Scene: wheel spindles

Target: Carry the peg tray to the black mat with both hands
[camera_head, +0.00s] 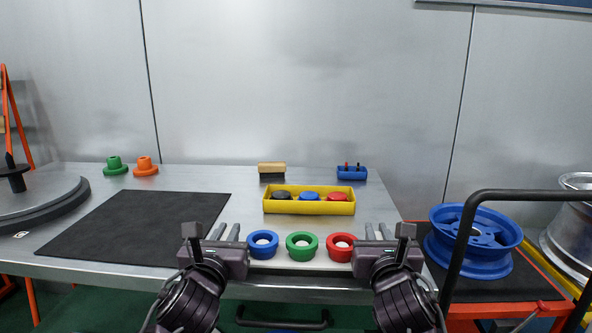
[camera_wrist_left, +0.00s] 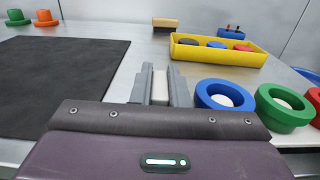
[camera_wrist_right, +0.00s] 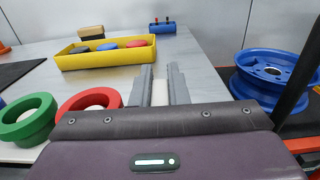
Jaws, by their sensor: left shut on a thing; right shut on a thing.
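The peg tray (camera_head: 283,265) is a pale board at the front of the table, carrying a blue ring (camera_head: 263,244), a green ring (camera_head: 302,246) and a red ring (camera_head: 340,247) around white pegs. My left gripper (camera_head: 229,232) is shut on a pale handle (camera_wrist_left: 160,88) at the tray's left end. My right gripper (camera_head: 378,232) is shut on the matching handle (camera_wrist_right: 160,92) at the right end. I cannot tell whether the tray touches the table. The black mat (camera_head: 130,228) lies flat and empty to the left.
A yellow bin (camera_head: 309,207) with black, blue and red parts stands behind the tray. Further back are a brush (camera_head: 272,170), a blue holder (camera_head: 352,173) and green and orange spindles (camera_head: 145,167). A blue wheel (camera_head: 473,242) sits on a cart at right.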

